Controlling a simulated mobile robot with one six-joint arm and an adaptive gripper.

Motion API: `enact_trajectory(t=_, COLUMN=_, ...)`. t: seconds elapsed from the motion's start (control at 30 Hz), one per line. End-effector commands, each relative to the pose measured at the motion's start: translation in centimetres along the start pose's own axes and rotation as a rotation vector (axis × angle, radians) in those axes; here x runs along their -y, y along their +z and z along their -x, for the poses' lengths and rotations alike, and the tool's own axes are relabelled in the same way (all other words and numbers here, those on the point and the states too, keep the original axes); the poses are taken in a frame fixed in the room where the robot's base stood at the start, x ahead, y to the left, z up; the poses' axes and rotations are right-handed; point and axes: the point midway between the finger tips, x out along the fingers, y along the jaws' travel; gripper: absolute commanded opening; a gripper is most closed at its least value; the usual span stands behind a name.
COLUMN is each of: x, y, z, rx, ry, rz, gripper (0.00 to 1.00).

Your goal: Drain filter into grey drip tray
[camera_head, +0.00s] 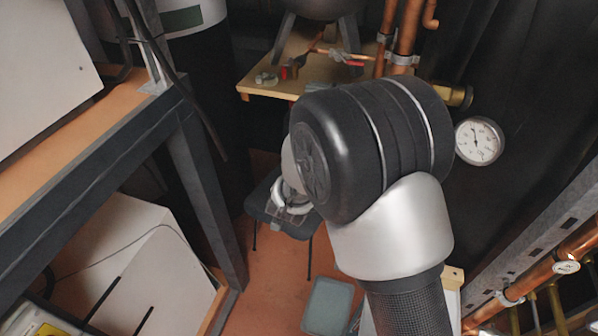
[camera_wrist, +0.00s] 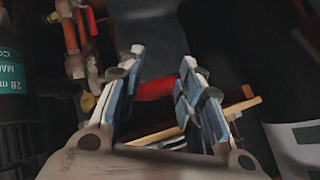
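My gripper (camera_wrist: 162,88) is open in the wrist view, its two blue-padded fingers apart with nothing clearly held between them. A red part (camera_wrist: 155,88) shows beyond the gap; I cannot tell what it belongs to. A black cylinder with a teal label (camera_wrist: 12,75), likely the filter, stands at the left edge of the wrist view, left of my fingers and apart from them. A shallow grey-green tray (camera_head: 328,306), likely the drip tray, lies on the floor at the bottom of the head view. My arm hides the gripper and the filter in the head view.
Copper pipes (camera_wrist: 72,45) with a yellow-tipped fitting run close to my left finger. A wooden shelf (camera_head: 262,82) holds tools. A round gauge (camera_head: 479,141) is right of my arm. A dark stool (camera_head: 262,205) stands on the orange floor. A metal frame (camera_head: 205,190) bounds the left.

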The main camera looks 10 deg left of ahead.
Motion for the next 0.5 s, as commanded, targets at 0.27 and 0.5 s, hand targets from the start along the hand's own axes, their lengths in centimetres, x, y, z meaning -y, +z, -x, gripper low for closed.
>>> enact_trajectory(t=0.27, x=1.1, y=-3.3, z=3.5, rx=0.048, ry=-0.043, rz=0.072, gripper=0.34)
enact_trajectory(t=0.5, x=1.3, y=-4.2, z=4.7, rx=0.067, ry=-0.055, rz=0.104, gripper=0.34)
